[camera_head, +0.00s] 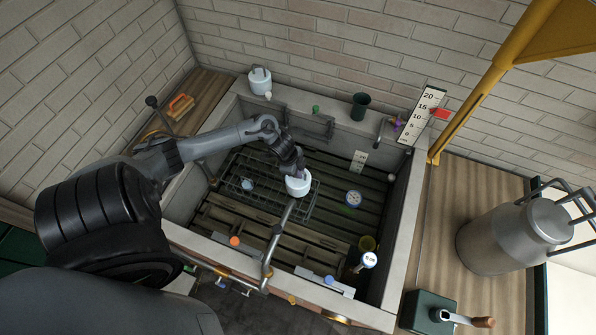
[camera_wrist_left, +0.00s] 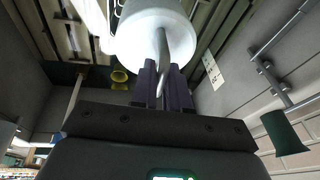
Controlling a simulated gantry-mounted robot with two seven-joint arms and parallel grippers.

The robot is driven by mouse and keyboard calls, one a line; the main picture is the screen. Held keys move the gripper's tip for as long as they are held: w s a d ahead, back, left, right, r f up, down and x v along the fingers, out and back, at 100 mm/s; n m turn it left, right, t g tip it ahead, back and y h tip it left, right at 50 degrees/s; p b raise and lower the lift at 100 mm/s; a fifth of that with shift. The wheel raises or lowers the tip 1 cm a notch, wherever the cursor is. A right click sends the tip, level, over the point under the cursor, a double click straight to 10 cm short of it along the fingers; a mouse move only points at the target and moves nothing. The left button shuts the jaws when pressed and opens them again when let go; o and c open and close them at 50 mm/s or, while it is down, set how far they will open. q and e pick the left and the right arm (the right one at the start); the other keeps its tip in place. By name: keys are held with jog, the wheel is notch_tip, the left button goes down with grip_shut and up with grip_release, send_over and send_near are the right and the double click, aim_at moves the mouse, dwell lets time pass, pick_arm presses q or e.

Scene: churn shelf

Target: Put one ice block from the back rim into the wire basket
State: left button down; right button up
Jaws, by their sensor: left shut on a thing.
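My left gripper (camera_head: 294,168) is shut on a white ice block (camera_head: 299,185), a short cylinder with a handle on top. It holds the block over the right part of the wire basket (camera_head: 262,192), inside the sunken trough. In the left wrist view the fingers (camera_wrist_left: 165,88) grip the handle of the block (camera_wrist_left: 150,30), which hangs beyond them. How high the block is above the basket I cannot tell. Another white block (camera_head: 260,81) stands on the left end of the back rim. My right gripper is not in view.
A pale pole (camera_head: 279,232) crosses the trough close to the held block. A dark green cup (camera_head: 359,106) and a number scale (camera_head: 420,115) stand along the back rim. A round dial (camera_head: 353,198) lies right of the basket. A metal churn (camera_head: 515,236) stands at right.

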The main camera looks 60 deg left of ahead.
pick_arm(q)
notch_tip(320, 180, down, 21)
jog(key=b, duration=1.4)
jog(key=shift+f+b, duration=0.2)
jog(key=shift+b, duration=0.1)
jog(key=shift+c, duration=2.4)
grip_release()
jog(key=shift+r, duration=0.1)
